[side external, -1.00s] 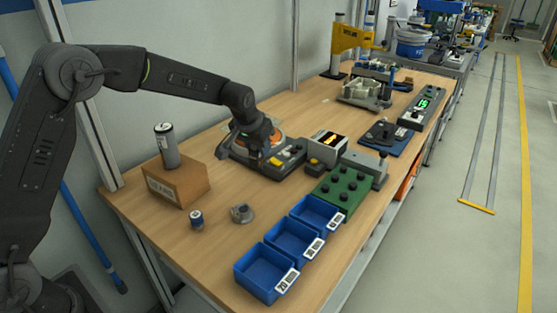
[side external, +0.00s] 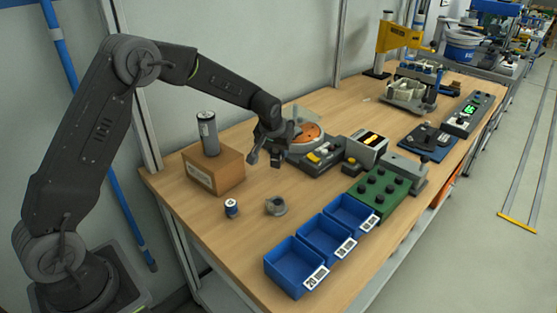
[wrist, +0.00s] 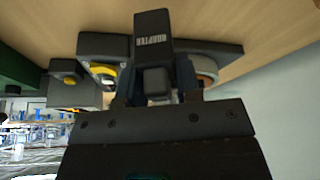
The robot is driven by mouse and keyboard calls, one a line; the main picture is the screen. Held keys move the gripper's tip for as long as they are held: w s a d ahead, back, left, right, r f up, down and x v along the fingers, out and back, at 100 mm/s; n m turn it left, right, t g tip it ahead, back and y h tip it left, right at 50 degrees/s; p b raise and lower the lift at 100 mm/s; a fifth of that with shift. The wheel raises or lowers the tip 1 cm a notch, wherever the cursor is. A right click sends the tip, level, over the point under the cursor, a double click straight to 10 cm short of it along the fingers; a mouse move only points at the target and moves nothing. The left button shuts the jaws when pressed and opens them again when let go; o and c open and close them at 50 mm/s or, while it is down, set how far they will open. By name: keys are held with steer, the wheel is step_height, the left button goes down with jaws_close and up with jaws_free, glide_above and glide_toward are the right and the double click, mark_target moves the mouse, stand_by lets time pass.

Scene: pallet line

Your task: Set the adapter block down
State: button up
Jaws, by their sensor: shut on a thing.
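The adapter block (wrist: 153,30) is dark and carries the printed word ADAPTER; in the wrist view it stands out from between my fingers. My gripper (wrist: 155,88) is shut on it. In the side view my gripper (side external: 266,156) hangs above the wooden table (side external: 310,190), just left of a dark station with an orange disc (side external: 308,133). There the block cannot be told clearly from the dark fingers. The gap between block and table is hard to judge.
A cardboard box (side external: 214,172) with a dark can (side external: 208,134) on top stands left of my gripper. A small blue-white cylinder (side external: 231,208) and grey flanged part (side external: 276,206) stand in front. Blue bins (side external: 292,267) and a green knobbed plate (side external: 379,193) lie to the right.

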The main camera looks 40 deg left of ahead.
mark_target(279, 159)
steer(key=shift+f, duration=1.85)
steer(key=shift+f, duration=0.15)
steer(key=o, duration=0.9)
steer(key=shift+o, duration=0.2)
